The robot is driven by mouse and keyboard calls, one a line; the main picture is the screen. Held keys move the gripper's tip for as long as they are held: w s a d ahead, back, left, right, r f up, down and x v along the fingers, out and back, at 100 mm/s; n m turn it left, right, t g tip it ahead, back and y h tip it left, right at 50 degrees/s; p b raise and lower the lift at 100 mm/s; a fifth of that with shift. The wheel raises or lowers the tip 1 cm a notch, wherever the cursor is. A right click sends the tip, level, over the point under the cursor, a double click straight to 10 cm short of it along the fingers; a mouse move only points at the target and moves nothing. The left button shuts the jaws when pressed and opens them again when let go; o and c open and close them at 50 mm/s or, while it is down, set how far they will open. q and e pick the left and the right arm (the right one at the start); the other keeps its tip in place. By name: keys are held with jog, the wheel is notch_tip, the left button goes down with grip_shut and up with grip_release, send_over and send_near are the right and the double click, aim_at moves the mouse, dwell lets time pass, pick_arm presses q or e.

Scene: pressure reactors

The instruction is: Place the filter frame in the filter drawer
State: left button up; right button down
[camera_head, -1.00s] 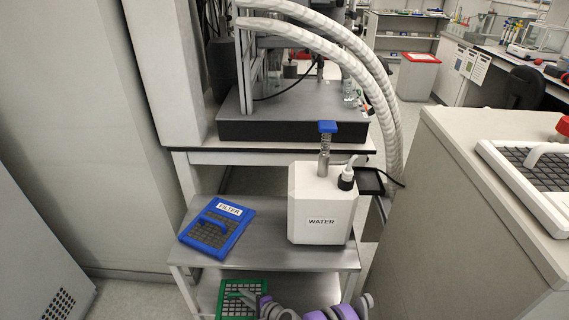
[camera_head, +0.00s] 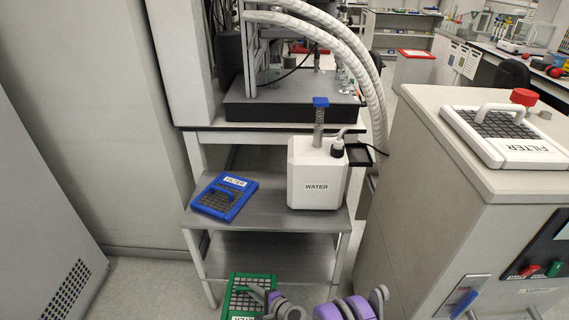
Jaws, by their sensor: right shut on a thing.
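A green filter frame (camera_head: 240,298) with a dark grid shows at the bottom of the head view, partly cut off by the lower edge. My right gripper (camera_head: 262,296), grey and purple, is shut on this green frame, near its handle. The frame is in front of the trolley, and its exact height is hard to tell. A blue filter frame (camera_head: 226,196) labelled FILTER lies on the trolley's upper shelf. A white filter frame (camera_head: 512,134) with a handle lies on the cabinet at the right. My left gripper is not in view. I cannot make out an open filter drawer.
A white WATER canister (camera_head: 316,178) stands on the trolley (camera_head: 270,222), to the right of the blue frame. The cabinet (camera_head: 440,200) stands at the right; its front has a blue handle (camera_head: 464,302) and red and green buttons. A grey cabinet stands at the left.

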jog(key=s+d+r+m+t+h, duration=0.1)
jog(key=d+r+m+t+h, duration=0.35)
jog(key=d+r, duration=2.45)
pick_arm(q)
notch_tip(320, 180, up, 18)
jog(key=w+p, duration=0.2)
jog(key=p, duration=1.4)
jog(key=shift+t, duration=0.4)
pick_arm(e)
jog(key=s+a+r+m+h, duration=0.1)
jog(key=s+r+m+h, duration=0.3)
jog(key=r, duration=0.4)
jog(key=shift+m+h, duration=0.35)
jog(key=shift+h, duration=0.2)
